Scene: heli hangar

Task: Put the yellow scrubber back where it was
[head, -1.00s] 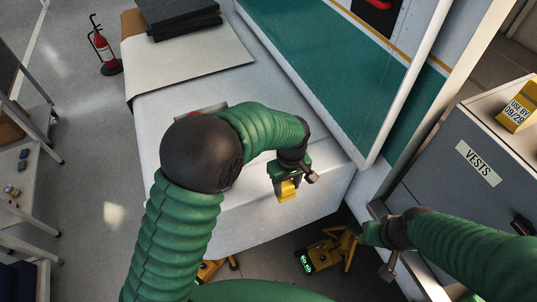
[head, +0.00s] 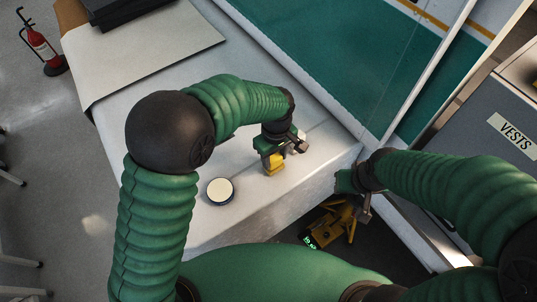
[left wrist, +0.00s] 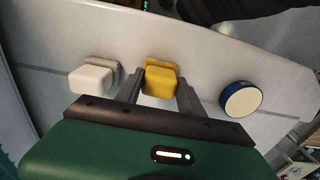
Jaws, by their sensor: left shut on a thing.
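The yellow scrubber (head: 274,164) is between the fingers of my left gripper (head: 279,156), over the white-covered table (head: 242,215). The left wrist view also shows the yellow scrubber (left wrist: 160,83) between both fingertips, with the gripper (left wrist: 160,92) shut on it. I cannot tell whether it touches the table. A white scrubber (left wrist: 93,78) with a beige back lies to its left there; in the head view it is mostly hidden behind the gripper. My right gripper (head: 365,207) hangs past the table's right edge, its jaw state unclear.
A round blue tin with a cream top (head: 220,191) stands on the table near my left forearm, and right of the scrubber in the left wrist view (left wrist: 241,100). A grey cabinet marked VESTS (head: 490,140) stands at right. A yellow-legged device (head: 335,222) is on the floor below.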

